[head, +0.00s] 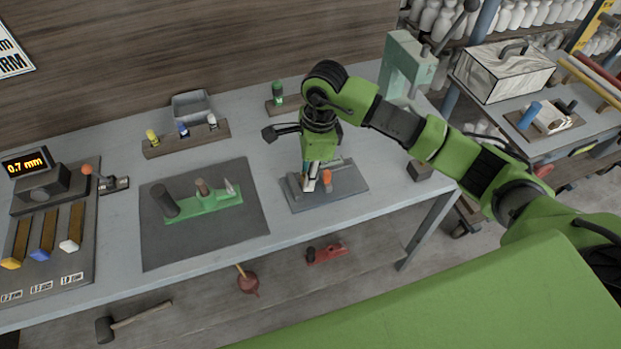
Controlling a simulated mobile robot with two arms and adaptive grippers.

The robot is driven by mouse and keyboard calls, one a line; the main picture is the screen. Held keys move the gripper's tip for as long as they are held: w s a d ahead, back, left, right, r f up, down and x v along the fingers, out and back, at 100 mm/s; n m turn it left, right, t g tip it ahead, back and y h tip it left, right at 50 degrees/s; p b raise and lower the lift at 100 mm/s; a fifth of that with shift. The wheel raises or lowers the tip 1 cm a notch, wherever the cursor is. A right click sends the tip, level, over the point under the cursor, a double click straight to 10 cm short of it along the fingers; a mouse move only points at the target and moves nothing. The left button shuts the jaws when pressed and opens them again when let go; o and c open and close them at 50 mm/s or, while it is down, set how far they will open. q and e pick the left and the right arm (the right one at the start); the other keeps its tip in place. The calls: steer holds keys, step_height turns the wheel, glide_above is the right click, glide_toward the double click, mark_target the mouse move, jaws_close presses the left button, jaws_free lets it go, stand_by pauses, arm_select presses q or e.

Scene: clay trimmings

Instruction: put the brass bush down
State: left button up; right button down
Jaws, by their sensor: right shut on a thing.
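My right gripper (311,184) reaches down from above over a small dark grey mat (345,193) right of the table's middle. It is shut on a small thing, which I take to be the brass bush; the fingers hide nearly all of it. I cannot tell whether it touches the mat. An orange piece (327,178) stands just right of the fingertips, and a grey block (293,186) lies just left of them. My left gripper is not in view.
A larger dark mat (180,244) to the left holds a green fixture (208,208) with a dark cylinder, a brownish post and a pale cone. A rack (186,139) and a grey bin (191,106) stand behind. The grey table (275,216) is bare between the mats.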

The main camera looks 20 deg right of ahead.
steer(key=f+p, duration=0.2)
steer(key=f, duration=0.1)
steer(key=shift+w+d, duration=0.1)
steer(key=shift+d, duration=0.25)
steer(key=shift+f, duration=0.35)
steer(key=shift+f, duration=0.1)
steer(key=shift+f, duration=0.15)
steer(key=c, duration=2.1)
jaws_free()
